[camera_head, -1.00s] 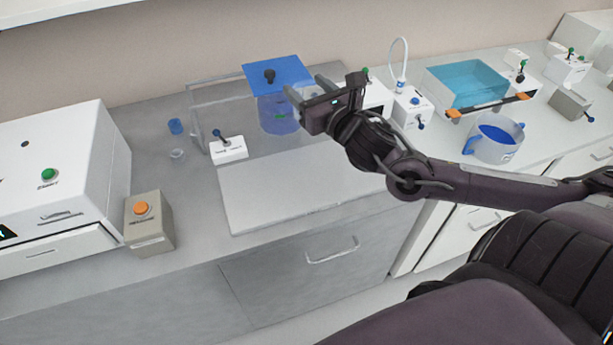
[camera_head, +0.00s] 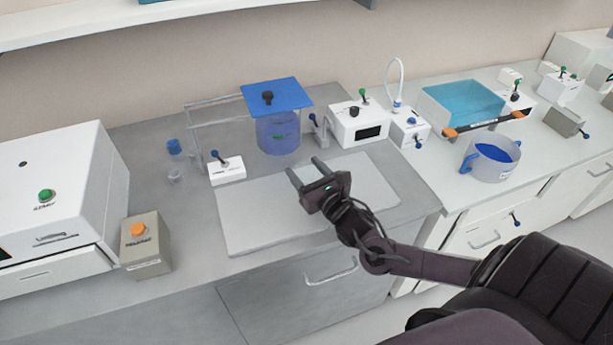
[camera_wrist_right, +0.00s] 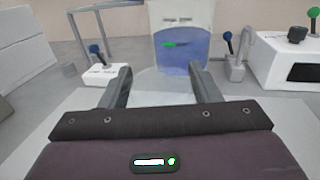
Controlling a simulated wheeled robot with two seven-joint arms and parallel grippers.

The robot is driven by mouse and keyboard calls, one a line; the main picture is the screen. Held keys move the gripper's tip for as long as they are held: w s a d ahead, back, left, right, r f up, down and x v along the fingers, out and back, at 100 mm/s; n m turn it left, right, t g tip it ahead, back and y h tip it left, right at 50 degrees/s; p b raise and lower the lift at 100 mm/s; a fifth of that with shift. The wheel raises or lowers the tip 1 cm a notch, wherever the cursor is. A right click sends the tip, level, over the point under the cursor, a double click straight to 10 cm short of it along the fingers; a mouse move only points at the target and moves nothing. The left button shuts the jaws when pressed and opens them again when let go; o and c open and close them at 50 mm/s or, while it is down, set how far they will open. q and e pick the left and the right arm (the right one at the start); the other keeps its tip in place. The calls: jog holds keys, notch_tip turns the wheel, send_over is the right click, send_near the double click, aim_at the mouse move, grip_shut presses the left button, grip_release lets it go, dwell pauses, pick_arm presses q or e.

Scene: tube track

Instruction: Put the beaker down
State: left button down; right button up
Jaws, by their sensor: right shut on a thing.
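My right gripper (camera_head: 304,168) is over the pale mat (camera_head: 250,225) on the bench, in front of the blue-lidded vessel. It is shut on a clear, colourless thing, apparently the beaker (camera_wrist_right: 160,88), which shows faintly between the fingers in the right wrist view (camera_wrist_right: 159,78). The beaker's outline is hard to make out in the head view, and I cannot tell whether its base touches the mat. My left gripper is not in view.
A vessel of blue liquid (camera_head: 278,138) under a blue lid (camera_head: 285,97) stands behind the mat. A white switch block (camera_head: 227,171) is left of it, a white box with a dark display (camera_head: 357,124) right. A blue-handled pot (camera_head: 492,160) stands farther right.

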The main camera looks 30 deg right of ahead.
jog(key=shift+f, duration=1.1)
jog(key=shift+f, duration=0.1)
jog(key=o, duration=1)
jog(key=shift+s, duration=0.25)
jog(key=s, duration=0.5)
jog(key=s+b, duration=0.1)
jog(key=s, duration=0.5)
jog(key=shift+s+a, duration=0.2)
jog(key=shift+s, duration=0.05)
